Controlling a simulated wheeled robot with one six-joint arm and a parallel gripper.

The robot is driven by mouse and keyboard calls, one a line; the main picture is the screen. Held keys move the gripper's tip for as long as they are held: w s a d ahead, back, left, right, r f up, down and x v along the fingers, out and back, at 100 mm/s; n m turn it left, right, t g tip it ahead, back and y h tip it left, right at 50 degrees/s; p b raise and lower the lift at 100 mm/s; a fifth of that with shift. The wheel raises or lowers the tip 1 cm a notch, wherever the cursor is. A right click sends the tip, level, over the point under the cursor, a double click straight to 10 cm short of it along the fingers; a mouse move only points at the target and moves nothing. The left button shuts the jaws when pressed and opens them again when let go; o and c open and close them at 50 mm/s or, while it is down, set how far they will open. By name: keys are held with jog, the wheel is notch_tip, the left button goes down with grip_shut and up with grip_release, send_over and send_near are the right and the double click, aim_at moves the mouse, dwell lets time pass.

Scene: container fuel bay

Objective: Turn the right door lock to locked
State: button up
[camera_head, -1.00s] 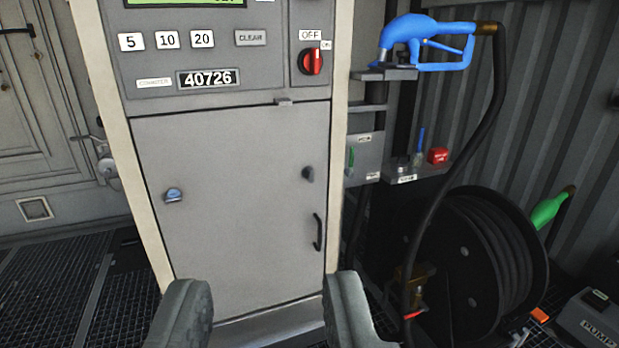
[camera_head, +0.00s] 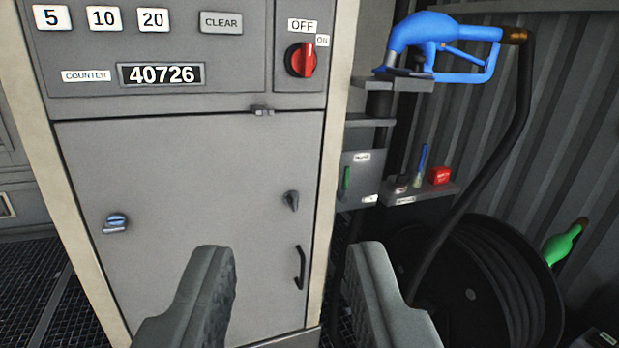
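The grey cabinet door (camera_head: 190,185) has two lock knobs. The right door lock (camera_head: 291,200) is a small dark grey knob near the door's right edge, above a black handle (camera_head: 299,268). Its pointed end is towards the bottom; I cannot tell whether it is locked. The left lock (camera_head: 115,223) is a blue and silver knob near the door's left side. My gripper (camera_head: 285,262) is open and empty in front of the door. Its fingers are apart on either side of the handle in the picture, below the right lock, and do not visibly touch anything.
Above the door are a red OFF/ON switch (camera_head: 301,61), a counter (camera_head: 161,75) and several buttons. To the right are a blue fuel nozzle (camera_head: 440,45), a shelf (camera_head: 419,193) with small items, a hose reel (camera_head: 490,285) and a green nozzle (camera_head: 564,243).

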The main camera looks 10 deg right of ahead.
jog(key=w+d+f+n+y, duration=0.15)
jog(key=w+f, duration=0.25)
jog(key=w, duration=0.4)
jog(key=w+d+f+y, duration=0.1)
jog(key=w+d+f, duration=0.25)
jog(key=w, duration=0.45)
jog(key=n+y, duration=0.2)
jog(key=y, duration=0.2)
send_near(296, 198)
jog(key=shift+m+g+h, duration=0.25)
jog(key=shift+g, duration=0.15)
jog(key=x, duration=0.6)
jog(key=r+x, duration=0.1)
jog(key=x, duration=0.2)
jog(key=shift+w+a, duration=0.1)
jog(key=shift+w, duration=0.1)
grip_shut()
jog(key=shift+f, duration=0.1)
